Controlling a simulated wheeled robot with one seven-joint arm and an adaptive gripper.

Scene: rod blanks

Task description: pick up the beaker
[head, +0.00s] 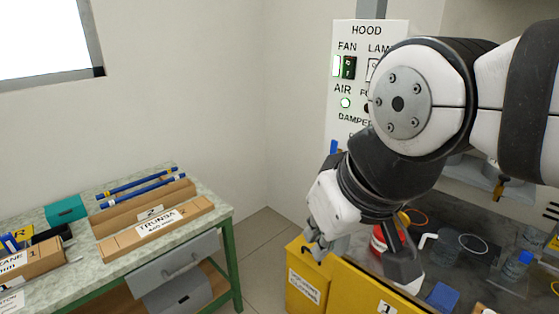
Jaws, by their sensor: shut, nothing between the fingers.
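A clear glass vessel with a pale round rim (472,243), which looks like the beaker, stands on the dark bench top to the right of my arm. It is upright and seen partly from above; its lower part is hard to make out against the dark surface. My gripper (321,249) hangs at the end of the arm over the yellow cabinet at the bench's left end. It is shut and empty, well to the left of the glass and apart from it. My wrist hides part of the bench.
A red and white item (386,239) sits just behind my wrist. A blue-capped bottle (518,264) and a blue block (442,296) stand near the glass. A hood control panel (346,100) is behind my arm.

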